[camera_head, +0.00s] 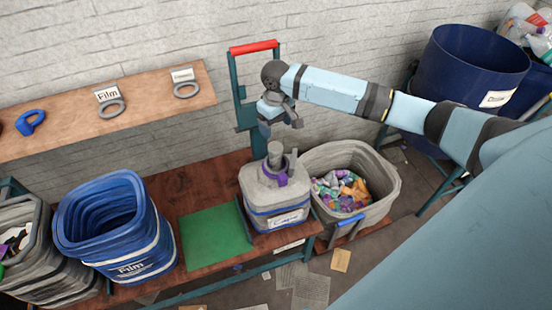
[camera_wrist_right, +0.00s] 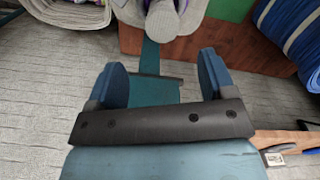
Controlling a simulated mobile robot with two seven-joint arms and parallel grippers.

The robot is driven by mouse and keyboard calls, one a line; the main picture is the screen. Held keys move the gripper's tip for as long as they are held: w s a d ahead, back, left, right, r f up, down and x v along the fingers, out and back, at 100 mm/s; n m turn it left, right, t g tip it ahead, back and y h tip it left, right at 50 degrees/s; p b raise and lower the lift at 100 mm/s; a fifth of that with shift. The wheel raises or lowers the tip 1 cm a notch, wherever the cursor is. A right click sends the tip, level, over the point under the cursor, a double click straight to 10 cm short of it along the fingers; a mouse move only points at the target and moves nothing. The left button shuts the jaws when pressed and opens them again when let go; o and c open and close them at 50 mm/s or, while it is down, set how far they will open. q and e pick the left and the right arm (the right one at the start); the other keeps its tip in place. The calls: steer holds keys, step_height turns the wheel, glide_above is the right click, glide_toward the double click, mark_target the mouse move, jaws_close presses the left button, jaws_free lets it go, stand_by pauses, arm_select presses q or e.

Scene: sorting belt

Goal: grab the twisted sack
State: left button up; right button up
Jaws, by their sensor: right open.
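The twisted sack (camera_head: 262,192) is grey, with a gathered neck held by a purple tie (camera_head: 276,179) and a label on its front. It stands upright on the wooden bench, right of a green mat. Part of its grey neck (camera_wrist_right: 162,22) shows at the top edge of the right wrist view; the rest is cut off there. My right gripper (camera_head: 280,120) is above the sack's neck and apart from it. Its two blue fingers (camera_wrist_right: 163,80) are spread with nothing between them. My left gripper is not in view.
A grey bin of colourful scraps (camera_head: 382,190) stands right of the sack. The green mat (camera_head: 213,236) is bare, with a blue Film bin (camera_head: 132,268) left of it. A teal post with a red top (camera_head: 254,47) rises behind. A shelf (camera_head: 150,97) holds rings.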

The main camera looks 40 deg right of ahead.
mark_target(275, 146)
steer(key=f, duration=1.2)
steer(key=shift+w+a+f+p, duration=0.2)
steer(key=shift+f+p, duration=0.1)
steer(key=shift+p, duration=0.1)
jaws_close()
steer(key=shift+r, duration=0.15)
